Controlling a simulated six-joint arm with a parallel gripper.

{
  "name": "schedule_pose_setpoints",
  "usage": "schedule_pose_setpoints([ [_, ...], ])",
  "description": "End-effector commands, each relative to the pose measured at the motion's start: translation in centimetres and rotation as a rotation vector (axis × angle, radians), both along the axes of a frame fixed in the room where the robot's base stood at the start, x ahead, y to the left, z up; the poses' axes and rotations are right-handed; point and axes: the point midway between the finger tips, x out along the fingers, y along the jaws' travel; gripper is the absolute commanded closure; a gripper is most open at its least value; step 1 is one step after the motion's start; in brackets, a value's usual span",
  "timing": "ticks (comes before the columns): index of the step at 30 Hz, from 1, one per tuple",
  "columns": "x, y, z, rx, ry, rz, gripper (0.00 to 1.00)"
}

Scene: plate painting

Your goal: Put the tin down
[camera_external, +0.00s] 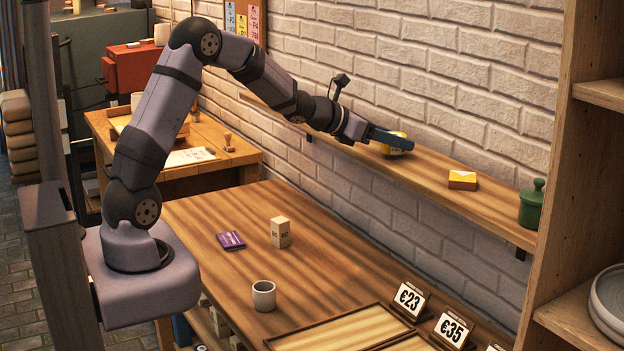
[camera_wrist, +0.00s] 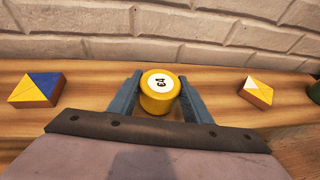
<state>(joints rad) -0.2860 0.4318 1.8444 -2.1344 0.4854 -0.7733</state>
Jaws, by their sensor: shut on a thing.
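The tin is a small yellow cylinder (camera_wrist: 158,101) with a white round label on its lid, marked with a euro sign and a 4. My gripper (camera_wrist: 158,98) is shut on it, one finger on each side, over the wooden wall shelf (camera_wrist: 95,95). In the external view the yellow tin (camera_external: 397,142) shows at my gripper (camera_external: 392,140), at the shelf's back part near the brick wall. The tin looks upright. I cannot tell whether its base touches the shelf or is slightly above it.
On the shelf, a blue, yellow and orange block (camera_wrist: 37,90) lies left of the tin and a yellow-white block (camera_wrist: 256,92) lies right. A green jar (camera_external: 532,204) stands at the shelf's right end. Shelf between them is clear. The table (camera_external: 330,235) below holds a cup (camera_external: 263,295).

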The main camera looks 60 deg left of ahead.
Motion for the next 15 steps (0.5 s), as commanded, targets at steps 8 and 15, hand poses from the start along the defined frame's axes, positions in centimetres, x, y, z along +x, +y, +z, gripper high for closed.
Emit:
schedule_pose_setpoints([
  [8,0.0,0.1,4.6,0.006,-0.007,0.0,0.85],
  [15,0.0,0.0,7.9,0.003,-0.005,0.001,0.85],
])
